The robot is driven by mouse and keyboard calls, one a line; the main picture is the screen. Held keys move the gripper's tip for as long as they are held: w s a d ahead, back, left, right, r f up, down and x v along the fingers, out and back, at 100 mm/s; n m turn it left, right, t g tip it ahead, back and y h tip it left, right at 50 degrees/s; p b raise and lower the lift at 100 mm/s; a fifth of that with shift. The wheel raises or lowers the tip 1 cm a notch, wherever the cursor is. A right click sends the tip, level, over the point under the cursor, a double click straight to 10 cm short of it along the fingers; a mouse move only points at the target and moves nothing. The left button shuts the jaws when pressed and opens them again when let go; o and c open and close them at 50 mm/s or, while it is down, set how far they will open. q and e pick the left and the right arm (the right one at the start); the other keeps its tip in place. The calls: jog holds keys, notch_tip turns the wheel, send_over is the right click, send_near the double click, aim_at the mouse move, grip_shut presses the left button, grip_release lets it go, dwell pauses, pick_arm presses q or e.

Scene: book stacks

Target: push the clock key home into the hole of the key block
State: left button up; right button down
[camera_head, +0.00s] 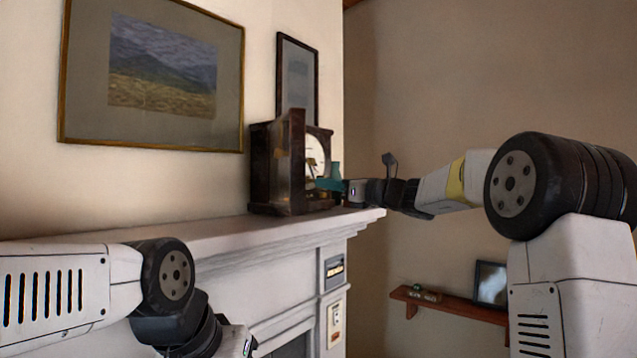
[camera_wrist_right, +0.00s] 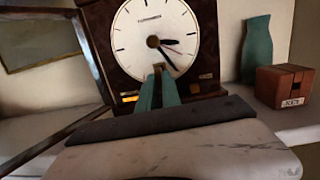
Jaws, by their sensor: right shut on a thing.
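The key block (camera_wrist_right: 284,86) is a small reddish-brown wooden block with a dark slot and a white label, at the right of the right wrist view. The clock key (camera_wrist_right: 159,68) shows only as a small light-brown bit between the teal fingertips of my right gripper (camera_wrist_right: 158,88). These are shut on it, in front of the lower dial of the clock (camera_wrist_right: 135,50), left of the block. I cannot tell whether the key touches the dial. In the head view my right gripper (camera_head: 330,184) is at the clock. My left gripper (camera_head: 247,345) is low, its fingers mostly out of frame.
The clock (camera_head: 275,170) stands on the white mantelpiece (camera_head: 180,235) with its framed door open. Framed pictures hang behind. A wooden wall shelf (camera_head: 450,307) is lower right.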

jog(key=v, duration=0.6)
jog(key=shift+s+d, duration=0.2)
jog(key=shift+d, duration=0.15)
dwell(0.8)
dwell(0.3)
